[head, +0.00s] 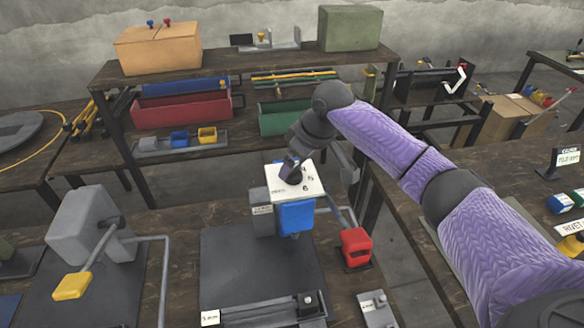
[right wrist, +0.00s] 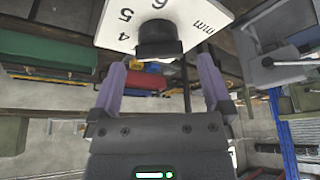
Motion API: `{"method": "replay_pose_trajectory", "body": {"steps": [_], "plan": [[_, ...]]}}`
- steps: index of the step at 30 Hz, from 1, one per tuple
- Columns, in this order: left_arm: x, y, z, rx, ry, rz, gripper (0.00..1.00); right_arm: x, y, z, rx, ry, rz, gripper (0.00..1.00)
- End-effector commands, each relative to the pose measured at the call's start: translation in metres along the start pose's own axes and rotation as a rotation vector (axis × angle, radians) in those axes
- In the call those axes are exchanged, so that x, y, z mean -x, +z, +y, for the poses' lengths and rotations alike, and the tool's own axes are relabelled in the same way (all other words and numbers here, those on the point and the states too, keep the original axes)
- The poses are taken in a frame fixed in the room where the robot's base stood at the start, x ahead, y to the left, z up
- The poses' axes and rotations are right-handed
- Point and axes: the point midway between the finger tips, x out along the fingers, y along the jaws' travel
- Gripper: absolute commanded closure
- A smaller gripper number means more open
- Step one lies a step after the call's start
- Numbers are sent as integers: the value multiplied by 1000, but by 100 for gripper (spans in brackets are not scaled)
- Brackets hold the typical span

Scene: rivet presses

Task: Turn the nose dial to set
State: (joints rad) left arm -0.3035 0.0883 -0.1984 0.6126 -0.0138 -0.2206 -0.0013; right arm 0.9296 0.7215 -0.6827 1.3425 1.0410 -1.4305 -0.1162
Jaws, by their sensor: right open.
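The nose dial is a black round knob (right wrist: 158,40) on a white plate (right wrist: 195,22) marked with numbers, 4, 5 and 6 among them, and "mm". In the head view the plate (head: 311,191) sits on top of a press with a blue block (head: 296,217) at its front. My right gripper (head: 298,163) is over the plate, partly hiding the dial. In the right wrist view its two fingers (right wrist: 158,76) are apart, with the knob beyond and between them, and nothing is held. The dial's pointer cannot be made out. My left gripper does not show.
Another press (head: 88,225) with a yellow handle (head: 72,286) is at left. Behind stands a shelf (head: 235,62) with a red bin (head: 180,110) and other parts. The dark base plate (head: 250,265) in front is mostly clear.

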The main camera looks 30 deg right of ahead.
Motion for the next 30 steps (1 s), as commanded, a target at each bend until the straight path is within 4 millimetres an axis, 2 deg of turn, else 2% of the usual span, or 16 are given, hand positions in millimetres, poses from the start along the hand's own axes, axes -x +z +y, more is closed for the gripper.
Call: {"method": "replay_pose_trajectory", "body": {"steps": [1,5,14,26,27,30], "plan": [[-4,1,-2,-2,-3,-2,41,-11,1,0,-1,-1,-3,0],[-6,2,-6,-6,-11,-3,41,-28,0,0,-1,0,0,0],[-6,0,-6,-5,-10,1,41,-31,0,1,-1,2,1,0],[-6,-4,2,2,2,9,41,-31,0,1,-1,2,1,85],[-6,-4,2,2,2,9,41,-31,0,1,-1,2,1,88],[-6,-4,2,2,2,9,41,-31,0,1,2,1,0,88]]}}
